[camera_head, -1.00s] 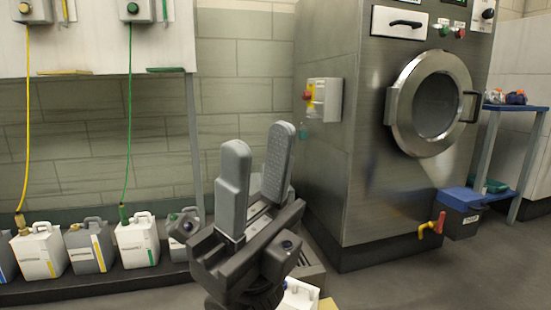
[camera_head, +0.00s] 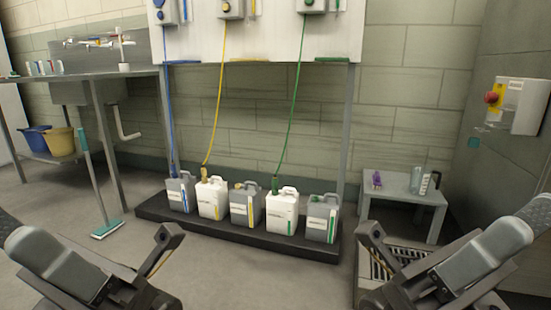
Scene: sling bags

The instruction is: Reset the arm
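My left gripper (camera_head: 10,228) is at the lower left, its grey fingers pointing up and left. Its far finger is cut off by the picture edge. A gap shows between the fingers, with nothing held. My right gripper (camera_head: 532,212) is at the lower right, fingers pointing up and right. They stand apart and hold nothing. Both grippers are in front of me, well apart from each other, and neither is seen touching anything.
Several jugs (camera_head: 245,205) stand on a low dark platform (camera_head: 240,239) by the wall. A small grey table (camera_head: 395,190) is right of them. A sink bench (camera_head: 110,75) and a green squeegee (camera_head: 107,229) are at left.

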